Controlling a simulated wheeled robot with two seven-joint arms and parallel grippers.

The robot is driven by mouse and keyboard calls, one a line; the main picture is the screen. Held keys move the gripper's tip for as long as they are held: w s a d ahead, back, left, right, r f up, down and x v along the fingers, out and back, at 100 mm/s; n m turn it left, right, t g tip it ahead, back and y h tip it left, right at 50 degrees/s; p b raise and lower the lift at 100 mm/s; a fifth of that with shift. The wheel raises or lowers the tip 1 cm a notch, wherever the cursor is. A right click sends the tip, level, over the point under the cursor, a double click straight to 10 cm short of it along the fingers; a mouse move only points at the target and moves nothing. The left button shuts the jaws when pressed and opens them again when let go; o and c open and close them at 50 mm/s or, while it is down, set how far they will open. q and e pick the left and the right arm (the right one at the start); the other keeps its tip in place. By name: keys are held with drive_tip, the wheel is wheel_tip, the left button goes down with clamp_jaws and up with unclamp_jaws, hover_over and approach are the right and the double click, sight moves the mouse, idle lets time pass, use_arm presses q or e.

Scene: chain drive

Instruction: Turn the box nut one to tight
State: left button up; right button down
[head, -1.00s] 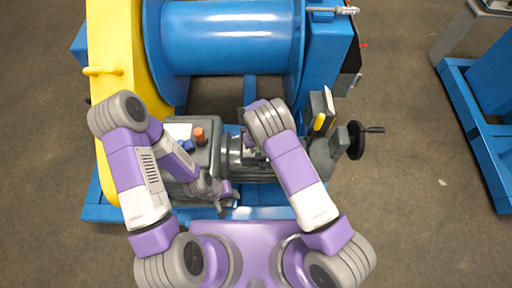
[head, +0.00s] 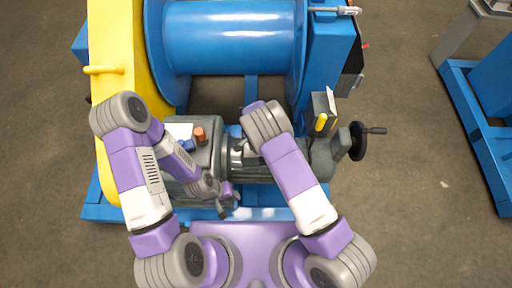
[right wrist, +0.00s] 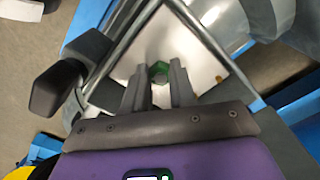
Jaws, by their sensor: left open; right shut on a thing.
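The box nut, a small green piece (right wrist: 160,69), shows in the right wrist view on a pale plate with a metal rim (right wrist: 205,65). My right gripper (right wrist: 160,78) has its two grey fingers on either side of the nut and is shut on it. The fingers cover part of the nut. In the head view my right arm hides the nut and the right gripper. My left gripper (head: 226,204) is open and empty at the front of the machine, low beside the grey motor housing (head: 256,165).
A dark knob (right wrist: 55,88) sits left of the right gripper. In the head view a blue drum (head: 230,38) stands behind, a yellow guard (head: 112,50) at left, a handwheel (head: 357,141) at right. An orange knob (head: 200,135) tops a grey box.

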drive_tip(key=m, duration=0.4)
drive_tip(key=shift+w+a+r+m, duration=0.1)
drive_tip(key=shift+w+r+m, duration=0.05)
drive_tip(key=shift+m, duration=0.15)
drive_tip(key=shift+w+m, duration=0.1)
drive_tip(key=shift+m, duration=1.9)
drive_tip(key=c, duration=1.2)
unclamp_jaws()
drive_tip(key=shift+o, duration=1.4)
drive_tip(key=shift+r+p, duration=1.25)
drive_tip(key=shift+r, duration=2.5)
